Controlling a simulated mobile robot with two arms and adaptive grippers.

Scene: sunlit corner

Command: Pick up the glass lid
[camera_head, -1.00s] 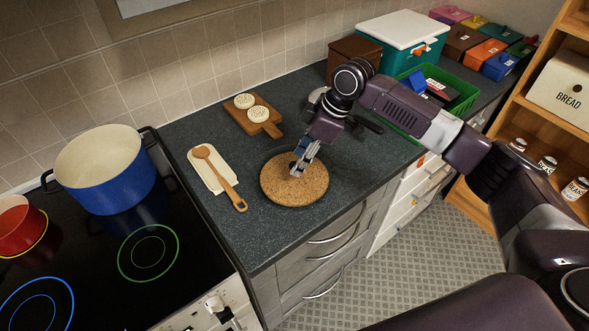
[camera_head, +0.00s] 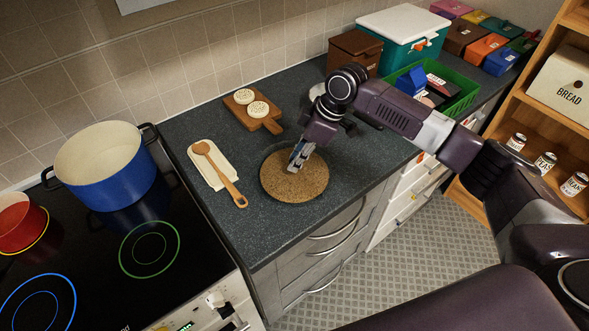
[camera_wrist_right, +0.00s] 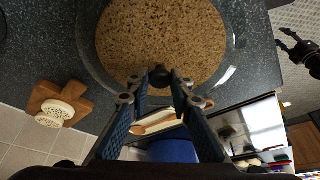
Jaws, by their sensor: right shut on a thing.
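The glass lid (camera_wrist_right: 232,60) is a clear round disc with a dark knob (camera_wrist_right: 160,77). It lies over the round cork mat (camera_head: 294,180) on the counter, and the cork shows through it. Its rim shows as a dark ring around the cork in the head view. I cannot tell whether the lid is clear of the mat. A dark jaw-like shape (camera_wrist_right: 300,52) at the wrist view's right edge looks like my left gripper.
A wooden spoon (camera_head: 225,180) on a cream rest lies left of the mat. A wooden board (camera_head: 262,120) with round crackers is behind. A blue pot (camera_head: 108,182) stands on the hob. A green crate (camera_head: 455,108) is at the right. The counter's front edge is close.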

